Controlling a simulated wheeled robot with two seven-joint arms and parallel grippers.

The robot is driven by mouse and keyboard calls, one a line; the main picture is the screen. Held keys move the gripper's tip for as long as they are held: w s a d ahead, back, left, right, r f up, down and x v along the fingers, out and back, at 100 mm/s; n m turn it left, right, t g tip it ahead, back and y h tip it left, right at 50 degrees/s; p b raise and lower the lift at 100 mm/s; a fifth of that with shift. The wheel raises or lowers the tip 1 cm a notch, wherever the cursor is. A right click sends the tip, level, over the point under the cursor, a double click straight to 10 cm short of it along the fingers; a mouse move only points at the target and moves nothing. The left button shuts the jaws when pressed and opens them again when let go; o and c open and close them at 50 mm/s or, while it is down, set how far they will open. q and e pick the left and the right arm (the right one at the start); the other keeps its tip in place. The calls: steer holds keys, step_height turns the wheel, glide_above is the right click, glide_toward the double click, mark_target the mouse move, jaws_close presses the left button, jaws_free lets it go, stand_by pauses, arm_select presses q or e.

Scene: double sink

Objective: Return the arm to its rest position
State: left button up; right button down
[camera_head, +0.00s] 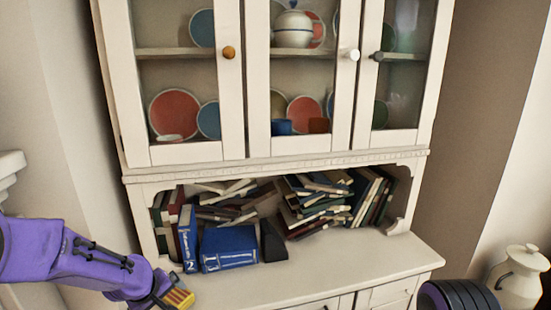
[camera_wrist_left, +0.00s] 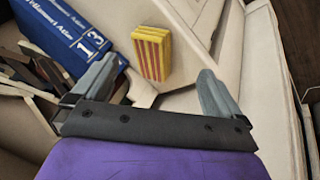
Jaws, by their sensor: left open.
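My left arm comes in from the left in the head view, and its gripper (camera_head: 163,288) is low at the left front of the cabinet's counter. A small yellow box with red stripes (camera_head: 180,298) is close by its tip. In the left wrist view the left gripper (camera_wrist_left: 158,70) has its two fingers spread wide. The striped box (camera_wrist_left: 152,54) stands beyond the fingertips, apart from both fingers as far as I can see. My right gripper is not in view.
Blue books (camera_head: 229,248) stand on the counter (camera_head: 330,262) just behind the gripper, with more books heaped along the shelf. A glass-doored cabinet (camera_head: 280,154) rises above. A white jug (camera_head: 518,277) is at far right. The counter's middle is clear.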

arm_select(q)
step_height(320, 180, down, 7)
steer(key=s+t+y, duration=0.1)
steer(key=s, duration=0.2)
steer(key=s+f+m+g, duration=0.1)
steer(key=s+f, duration=0.4)
steer(key=s, duration=0.5)
steer(key=s+f+g+y+b, duration=0.1)
steer(key=s+f, duration=0.5)
steer(key=s, duration=0.4)
steer(key=s+a+f+m+g+y+b, duration=0.1)
steer(key=s+f, duration=0.5)
steer(key=s, duration=0.4)
steer(key=shift+s+f+m, duration=0.2)
steer(key=shift+s+m, duration=0.1)
steer(key=shift+a, duration=0.1)
